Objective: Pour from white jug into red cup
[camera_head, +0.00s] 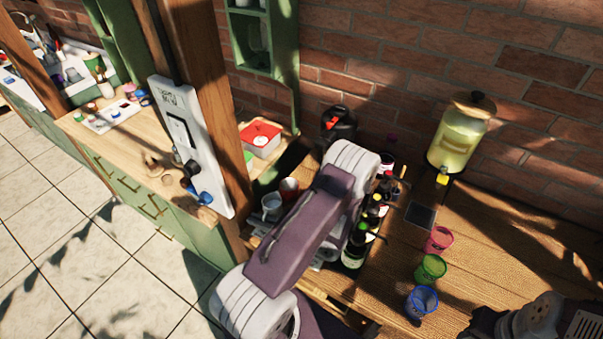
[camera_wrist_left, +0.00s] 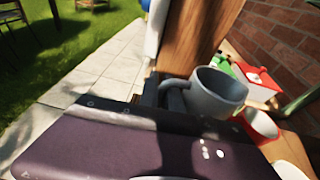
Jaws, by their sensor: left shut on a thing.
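The white jug (camera_head: 271,207) looks greyish and is at the table's left end in the head view. In the left wrist view the jug (camera_wrist_left: 218,92) shows its open mouth, with its handle toward my left gripper (camera_wrist_left: 174,98). That gripper is shut on the jug at the handle side; my own arm hides it in the head view. A red cup (camera_head: 289,186) stands close beside the jug. It also shows in the left wrist view (camera_wrist_left: 262,124), right of the jug, with a pale inside. I cannot tell any liquid in either.
Dark bottles (camera_head: 354,247) stand close behind my left arm. A drink dispenser (camera_head: 456,140) is at the back. A pink-red tumbler (camera_head: 438,240), a green tumbler (camera_head: 430,268) and a blue tumbler (camera_head: 422,300) stand to the right. A wooden post (camera_head: 215,90) rises left of the jug.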

